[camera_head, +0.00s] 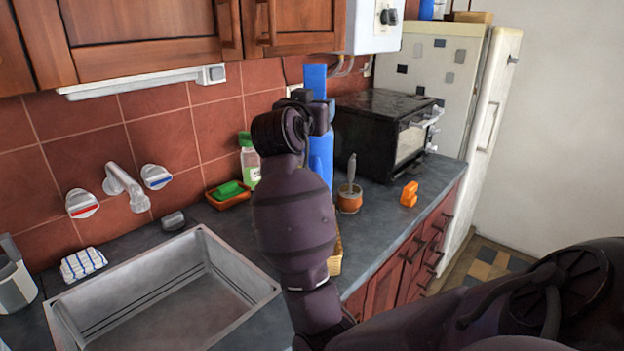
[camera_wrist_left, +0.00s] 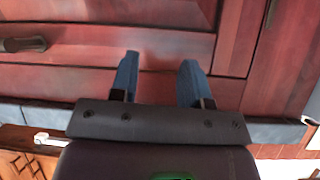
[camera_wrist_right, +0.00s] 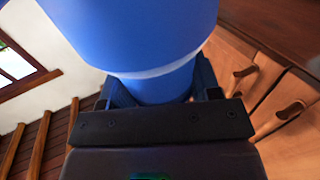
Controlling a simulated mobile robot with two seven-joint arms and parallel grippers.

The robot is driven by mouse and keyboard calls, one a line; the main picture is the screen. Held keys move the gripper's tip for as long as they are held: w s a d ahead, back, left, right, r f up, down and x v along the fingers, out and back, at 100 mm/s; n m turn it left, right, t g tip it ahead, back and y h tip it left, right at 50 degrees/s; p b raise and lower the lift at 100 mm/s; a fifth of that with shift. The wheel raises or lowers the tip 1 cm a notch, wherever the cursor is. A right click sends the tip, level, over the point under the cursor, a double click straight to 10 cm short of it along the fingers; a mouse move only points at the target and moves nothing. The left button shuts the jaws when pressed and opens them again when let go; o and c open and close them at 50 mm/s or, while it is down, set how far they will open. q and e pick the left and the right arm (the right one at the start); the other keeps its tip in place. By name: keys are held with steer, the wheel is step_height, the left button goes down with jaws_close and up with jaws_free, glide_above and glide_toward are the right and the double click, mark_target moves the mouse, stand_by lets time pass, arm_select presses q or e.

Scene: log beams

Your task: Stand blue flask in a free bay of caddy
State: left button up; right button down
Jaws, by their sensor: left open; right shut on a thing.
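The blue flask (camera_head: 320,155) is tall and roughly upright in the head view, with parts above and below my right gripper (camera_head: 318,118). The gripper is shut around it, with my arm partly in front. In the right wrist view the flask (camera_wrist_right: 135,30) fills the space between the fingers, with a paler band near them. A tan, woven-looking edge (camera_head: 336,262) shows beside my right arm; it may be the caddy, but its bays are hidden. My left gripper (camera_wrist_left: 158,85) is open and empty in front of red-brown cabinet fronts; it is outside the head view.
A terracotta pot with a brush (camera_head: 350,199) and an orange object (camera_head: 409,194) stand on the dark counter (camera_head: 385,215). A black oven (camera_head: 380,135) is behind. A green-capped bottle (camera_head: 249,162) and orange tray (camera_head: 228,201) are left of my arm. The sink (camera_head: 120,285) is at lower left.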

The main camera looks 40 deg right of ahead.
mark_target(313, 153)
step_height(313, 153, down, 10)
steer(key=shift+w+r+b, duration=0.1)
steer(key=shift+b, duration=0.3)
step_height(313, 153, down, 4)
steer(key=shift+r, duration=0.1)
